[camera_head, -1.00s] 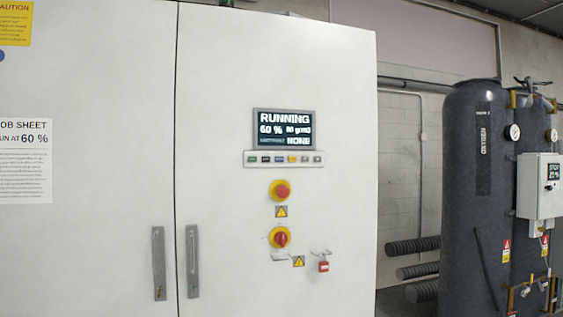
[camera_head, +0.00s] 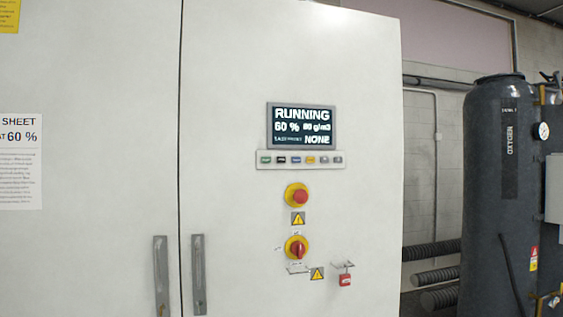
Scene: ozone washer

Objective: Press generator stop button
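The white generator cabinet (camera_head: 230,110) fills the left and middle of the head view. Its display (camera_head: 301,126) reads RUNNING, 60 %, a g/m3 value and NONE. A red mushroom button (camera_head: 299,197) on a yellow base sits under the strip. A red and yellow rotary switch (camera_head: 297,249) is lower down. Neither of my grippers is in view.
A red padlock (camera_head: 345,280) hangs right of the rotary switch. Two door handles (camera_head: 161,275) (camera_head: 198,274) stick out at lower left. A job sheet (camera_head: 20,165) is on the left. A dark oxygen tank (camera_head: 495,200) and corrugated hoses (camera_head: 432,250) stand at right.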

